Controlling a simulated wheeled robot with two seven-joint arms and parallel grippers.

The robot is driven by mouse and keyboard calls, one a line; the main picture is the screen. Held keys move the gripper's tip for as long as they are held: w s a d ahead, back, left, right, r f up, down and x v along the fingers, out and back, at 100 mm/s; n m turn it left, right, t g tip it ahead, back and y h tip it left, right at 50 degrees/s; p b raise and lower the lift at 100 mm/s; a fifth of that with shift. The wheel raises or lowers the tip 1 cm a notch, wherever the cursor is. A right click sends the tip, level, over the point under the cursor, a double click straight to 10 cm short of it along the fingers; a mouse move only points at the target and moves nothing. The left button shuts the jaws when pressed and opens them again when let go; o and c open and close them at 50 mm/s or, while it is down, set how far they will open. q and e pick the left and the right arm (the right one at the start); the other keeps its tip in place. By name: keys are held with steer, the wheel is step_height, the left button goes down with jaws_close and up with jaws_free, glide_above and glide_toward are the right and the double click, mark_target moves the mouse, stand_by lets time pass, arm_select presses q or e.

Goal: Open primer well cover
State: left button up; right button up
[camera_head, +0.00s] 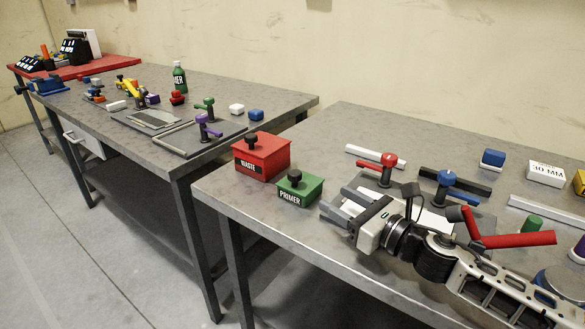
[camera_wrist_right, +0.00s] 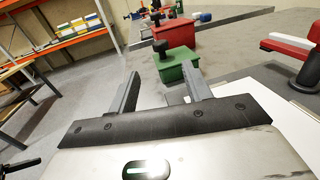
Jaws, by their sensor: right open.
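The primer well (camera_head: 299,190) is a green box labelled PRIMER near the front edge of the right table, with its green cover on and a black knob (camera_head: 295,176) on top. In the right wrist view the green primer well (camera_wrist_right: 176,66) sits ahead, between and beyond the fingertips, with its black knob (camera_wrist_right: 160,46) showing. My right gripper (camera_head: 338,203) is open and empty, just to the right of the well and apart from it. It also shows in the right wrist view (camera_wrist_right: 163,84). My left gripper is not in view.
A red WASTE box (camera_head: 262,157) with a black knob stands just behind left of the primer well. A red-handled clamp (camera_head: 386,167) and a blue-handled clamp (camera_head: 446,184) stand right of it. The left table (camera_head: 200,90) holds several tools. A gap separates the tables.

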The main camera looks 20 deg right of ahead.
mark_target(300, 177)
steer(key=p+x, duration=0.2)
steer(key=x, duration=1)
steer(key=shift+w, duration=0.35)
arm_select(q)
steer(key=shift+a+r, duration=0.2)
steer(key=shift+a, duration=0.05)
arm_select(e)
steer(key=shift+w+a, duration=0.3)
steer(key=shift+w, duration=0.1)
